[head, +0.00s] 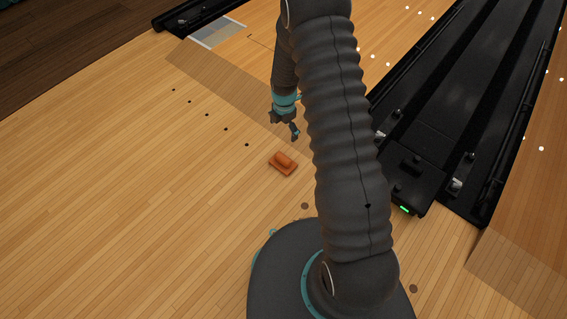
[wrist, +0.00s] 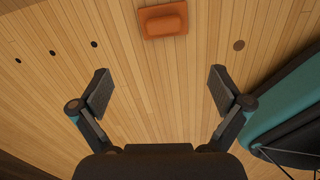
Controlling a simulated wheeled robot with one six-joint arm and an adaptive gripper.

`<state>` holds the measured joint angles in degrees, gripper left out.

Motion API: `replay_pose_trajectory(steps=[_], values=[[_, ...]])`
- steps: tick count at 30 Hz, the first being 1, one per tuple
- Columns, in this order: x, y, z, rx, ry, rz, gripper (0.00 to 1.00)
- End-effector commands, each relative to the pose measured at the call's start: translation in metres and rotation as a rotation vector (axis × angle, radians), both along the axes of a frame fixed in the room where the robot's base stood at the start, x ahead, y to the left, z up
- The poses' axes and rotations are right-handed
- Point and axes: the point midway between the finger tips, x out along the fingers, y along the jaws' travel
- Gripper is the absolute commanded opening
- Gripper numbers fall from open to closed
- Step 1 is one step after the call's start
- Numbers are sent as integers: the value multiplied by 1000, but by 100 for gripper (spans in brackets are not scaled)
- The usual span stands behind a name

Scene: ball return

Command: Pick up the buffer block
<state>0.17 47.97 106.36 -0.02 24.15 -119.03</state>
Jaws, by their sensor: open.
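The buffer block (head: 283,163) is an orange block with a raised, rounded top part on a flat rectangular base. It lies on the wooden floor left of my arm in the head view. In the wrist view the block (wrist: 163,20) is at the top edge, near the middle, beyond my fingertips. My gripper (wrist: 160,88) is open and empty, with its two fingers wide apart. In the head view my gripper (head: 295,132) hangs above the floor a little beyond the block, not touching it; its fingers are partly hidden there.
A black ball-return track (head: 445,110) with a dark end unit (head: 411,172) showing a green light stands to the right. Dark dots (head: 207,115) mark the floor at left. A grey panel (head: 216,32) lies at the back. The wooden floor left of the block is clear.

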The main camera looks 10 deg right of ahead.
Motion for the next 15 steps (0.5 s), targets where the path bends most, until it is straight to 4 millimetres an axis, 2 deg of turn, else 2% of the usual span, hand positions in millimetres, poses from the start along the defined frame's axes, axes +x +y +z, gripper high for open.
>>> replay_pose_trajectory(steps=[1,3,11,15], values=[[-1,0,-17,-1,12,36,100],[-2,0,-32,-1,19,78,100],[-3,0,-65,-1,29,128,100],[-4,0,-91,-1,30,126,100]])
